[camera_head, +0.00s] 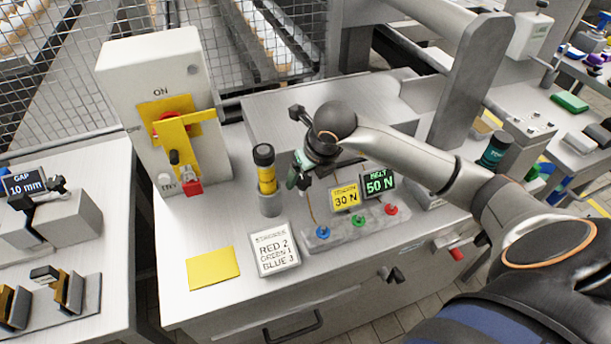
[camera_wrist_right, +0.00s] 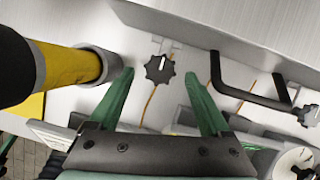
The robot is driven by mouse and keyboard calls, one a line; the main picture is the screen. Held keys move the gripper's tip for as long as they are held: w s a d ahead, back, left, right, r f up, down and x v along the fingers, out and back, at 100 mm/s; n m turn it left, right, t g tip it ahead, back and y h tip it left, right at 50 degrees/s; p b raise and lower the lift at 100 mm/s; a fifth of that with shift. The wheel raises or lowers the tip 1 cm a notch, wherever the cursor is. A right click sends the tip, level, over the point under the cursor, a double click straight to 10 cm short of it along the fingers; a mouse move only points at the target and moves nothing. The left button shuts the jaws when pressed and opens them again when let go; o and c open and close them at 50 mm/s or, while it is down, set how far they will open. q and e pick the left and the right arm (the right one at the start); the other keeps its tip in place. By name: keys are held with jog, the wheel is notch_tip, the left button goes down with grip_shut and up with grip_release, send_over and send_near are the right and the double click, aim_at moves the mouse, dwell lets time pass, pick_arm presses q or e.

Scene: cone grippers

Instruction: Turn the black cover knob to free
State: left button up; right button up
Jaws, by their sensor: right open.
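The black star-shaped cover knob (camera_wrist_right: 160,68) has a white pointer line and sits on a light metal face in the right wrist view. My right gripper (camera_wrist_right: 159,77) is open, its two green fingers on either side of the knob in that picture. I see no contact between fingers and knob, and the gap in depth is hard to tell. In the head view the right gripper (camera_head: 299,176) points down in front of the grey metal box (camera_head: 270,105). I cannot make out the knob there; the gripper and wrist likely hide it. My left gripper is not in view.
A yellow and black cylinder (camera_head: 265,172) stands in a grey holder close left of the right gripper. A black bent handle (camera_wrist_right: 245,94) lies to the right in the wrist view. Display signs (camera_head: 345,197) and coloured buttons (camera_head: 359,220) sit right of the gripper.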

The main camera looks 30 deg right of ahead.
jog(key=shift+w+f, duration=0.2)
jog(key=shift+f, duration=0.3)
grip_shut()
dwell(0.4)
